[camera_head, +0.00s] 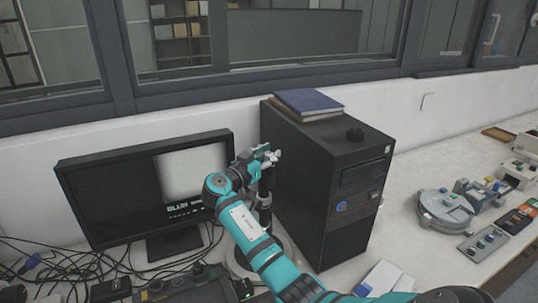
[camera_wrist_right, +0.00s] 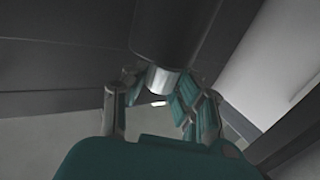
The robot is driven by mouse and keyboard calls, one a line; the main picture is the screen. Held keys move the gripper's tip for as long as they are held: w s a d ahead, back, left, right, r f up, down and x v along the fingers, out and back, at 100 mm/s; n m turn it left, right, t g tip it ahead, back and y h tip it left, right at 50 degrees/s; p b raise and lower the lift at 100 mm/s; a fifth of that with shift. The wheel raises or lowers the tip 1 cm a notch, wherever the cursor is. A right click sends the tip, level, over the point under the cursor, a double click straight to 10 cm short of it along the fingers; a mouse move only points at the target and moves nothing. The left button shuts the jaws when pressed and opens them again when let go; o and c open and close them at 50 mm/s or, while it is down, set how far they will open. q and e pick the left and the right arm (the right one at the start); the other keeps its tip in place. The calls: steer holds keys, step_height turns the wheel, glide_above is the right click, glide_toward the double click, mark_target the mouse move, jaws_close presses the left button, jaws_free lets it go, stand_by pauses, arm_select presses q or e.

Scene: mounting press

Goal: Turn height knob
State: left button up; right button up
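My right gripper (camera_head: 268,158) is at the top of a dark upright post (camera_head: 265,208) on a round base, between the monitor and the black computer tower. In the right wrist view, a dark cylinder (camera_wrist_right: 175,35) with a silver end (camera_wrist_right: 161,80) comes down from above. The fingers of my right gripper (camera_wrist_right: 157,92) stand apart, one on each side of that silver end. I cannot tell whether they press on it. The gripper hides much of the post's top in the head view, and I cannot pick out the height knob with certainty. My left gripper is out of view.
The monitor (camera_head: 110,190) stands close on the left, the computer tower (camera_head: 315,205) close on the right with a blue book (camera_head: 308,102) on top. Loose cables (camera_head: 60,265) lie at lower left. A round grey device (camera_head: 445,210) and control boxes stand farther right.

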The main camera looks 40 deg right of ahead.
jaws_close()
steer(key=shift+d+f, duration=0.1)
steer(key=shift+f, duration=0.05)
steer(key=shift+f, duration=0.1)
